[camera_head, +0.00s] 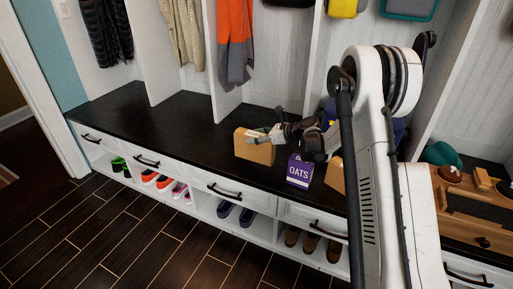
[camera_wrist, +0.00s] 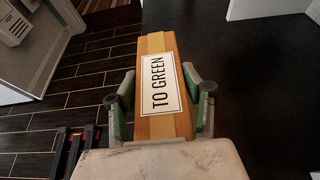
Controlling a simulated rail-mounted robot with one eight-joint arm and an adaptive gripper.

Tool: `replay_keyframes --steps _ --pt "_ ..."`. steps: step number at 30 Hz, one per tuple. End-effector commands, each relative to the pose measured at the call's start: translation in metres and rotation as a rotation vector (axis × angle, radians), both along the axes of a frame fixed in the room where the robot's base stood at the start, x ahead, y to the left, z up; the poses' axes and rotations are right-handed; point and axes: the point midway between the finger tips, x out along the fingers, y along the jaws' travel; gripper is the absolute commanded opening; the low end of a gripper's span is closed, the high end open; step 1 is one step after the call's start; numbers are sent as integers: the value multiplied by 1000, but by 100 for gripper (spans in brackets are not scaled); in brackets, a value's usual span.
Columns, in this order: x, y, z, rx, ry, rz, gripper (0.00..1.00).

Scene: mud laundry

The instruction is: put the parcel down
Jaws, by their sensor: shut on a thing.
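The parcel (camera_wrist: 155,45) is a tan cardboard box with a lighter tape strip and a white label reading "TO GREEN". My gripper (camera_wrist: 163,95) is shut on it, with one green-padded finger against each long side. In the head view the parcel (camera_head: 254,151) is at the dark bench top (camera_head: 180,112), left of my gripper (camera_head: 277,133). I cannot tell whether its underside touches the bench. In the wrist view the bench lies to its right and the floor to its left.
A purple OATS box (camera_head: 299,171) stands close to the right of the parcel, with another tan box (camera_head: 335,174) beyond it. A wooden drawer unit (camera_head: 471,213) is at far right. The bench left of the parcel is clear. Shoes sit in cubbies below.

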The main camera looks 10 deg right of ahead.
Motion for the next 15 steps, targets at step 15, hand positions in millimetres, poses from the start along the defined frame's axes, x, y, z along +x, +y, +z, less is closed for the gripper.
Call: replay_keyframes --steps 15 --pt "38 -19 -36 0 0 -1 0"
